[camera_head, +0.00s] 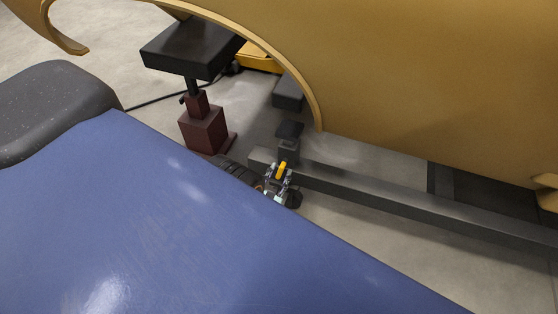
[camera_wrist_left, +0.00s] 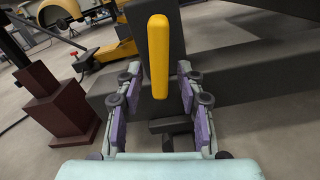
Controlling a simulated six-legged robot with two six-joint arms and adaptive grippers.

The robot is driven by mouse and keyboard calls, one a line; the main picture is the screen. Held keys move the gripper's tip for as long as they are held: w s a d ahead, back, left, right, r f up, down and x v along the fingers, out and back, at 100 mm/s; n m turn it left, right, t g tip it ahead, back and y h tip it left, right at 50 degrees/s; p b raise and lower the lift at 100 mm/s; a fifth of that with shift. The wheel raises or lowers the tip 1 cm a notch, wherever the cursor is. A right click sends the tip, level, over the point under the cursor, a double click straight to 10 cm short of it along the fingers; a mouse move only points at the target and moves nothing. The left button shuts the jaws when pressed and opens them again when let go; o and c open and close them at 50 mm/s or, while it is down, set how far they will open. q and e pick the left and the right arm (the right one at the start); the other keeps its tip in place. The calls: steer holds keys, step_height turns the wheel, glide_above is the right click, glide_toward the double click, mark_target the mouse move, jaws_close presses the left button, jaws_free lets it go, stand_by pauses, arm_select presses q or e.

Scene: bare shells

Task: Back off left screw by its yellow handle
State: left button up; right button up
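The yellow handle (camera_head: 281,170) is a small upright bar beside the dark post (camera_head: 289,146) on the steel beam in the head view. In the left wrist view the yellow handle (camera_wrist_left: 158,55) is a rounded vertical bar, large in the upper middle. My left gripper (camera_head: 278,178) is at the handle in the head view. In the left wrist view my left gripper (camera_wrist_left: 158,84) is open, with one purple-padded finger on each side of the handle. A gap shows on both sides. The screw itself cannot be made out. My right gripper is out of view.
A blue shell (camera_head: 160,220) fills the lower left of the head view and hides most of my left arm. A tan shell (camera_head: 430,80) overhangs the right. The dark steel beam (camera_head: 400,196) runs right. A dark red stand (camera_head: 204,130) stands left; it shows in the wrist view (camera_wrist_left: 58,105).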

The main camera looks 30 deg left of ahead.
arm_select(q)
steer(key=v, duration=1.2)
